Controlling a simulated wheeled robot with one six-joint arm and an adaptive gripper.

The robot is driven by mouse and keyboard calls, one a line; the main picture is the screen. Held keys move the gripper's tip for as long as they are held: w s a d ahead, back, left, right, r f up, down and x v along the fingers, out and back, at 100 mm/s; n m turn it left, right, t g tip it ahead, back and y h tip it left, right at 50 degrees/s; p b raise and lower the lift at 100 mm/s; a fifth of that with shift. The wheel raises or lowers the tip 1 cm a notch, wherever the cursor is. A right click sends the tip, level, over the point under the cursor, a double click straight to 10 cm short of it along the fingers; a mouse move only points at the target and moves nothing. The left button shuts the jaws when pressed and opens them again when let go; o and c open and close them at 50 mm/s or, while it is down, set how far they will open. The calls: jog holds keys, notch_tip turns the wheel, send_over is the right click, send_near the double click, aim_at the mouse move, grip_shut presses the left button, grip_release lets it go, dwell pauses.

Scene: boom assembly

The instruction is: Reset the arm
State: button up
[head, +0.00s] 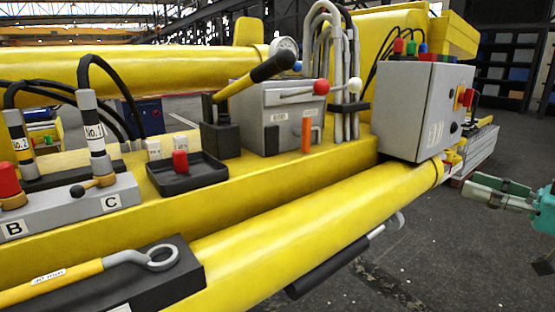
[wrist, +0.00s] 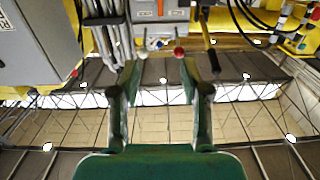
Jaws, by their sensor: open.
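My gripper (head: 473,188) shows at the right edge of the head view, pointing left. It is in free air to the right of the yellow boom (head: 330,220) and the grey control box (head: 405,110). In the wrist view my gripper (wrist: 158,72) has its two green fingers spread apart, with nothing between them. Beyond the fingertips, the lever box (wrist: 158,8) with a red and a white knob shows at the top. The rest of my arm is out of view in the head view.
The boom carries a black tray (head: 187,175) with a red piece, a block marked B and C (head: 75,208), and a yellow-handled ring tool (head: 90,275). Dark floor (head: 440,250) lies open at the right.

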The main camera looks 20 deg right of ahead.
jog(key=w+a+f+m+t+h, duration=0.1)
jog(key=w+a+f+m+h, duration=0.2)
jog(key=f, duration=0.6)
jog(key=w+a+f+m+t+h, duration=0.15)
jog(key=w+f+m, duration=0.3)
jog(key=f, duration=0.45)
jog(key=s+a+f+m+g+h, duration=0.15)
jog(key=a+f, duration=0.25)
jog(key=f, duration=0.4)
jog(key=s+a+f+m+g+h, duration=0.1)
jog(key=s+a+f+m, duration=0.2)
jog(key=f, duration=0.5)
jog(key=s+a+f+n+g+h, duration=0.2)
jog(key=s+a+f, duration=0.8)
jog(key=s, duration=0.3)
jog(key=s+a+n+y, duration=0.1)
jog(key=s+a+n, duration=0.2)
jog(key=s, duration=0.6)
jog(key=s+a+n+y, duration=0.1)
jog(key=s+a+n, duration=0.1)
jog(key=s, duration=0.7)
jog(key=shift+a+r+n+y, duration=0.3)
jog(key=shift+a+n+y, duration=0.1)
jog(key=shift+a, duration=0.15)
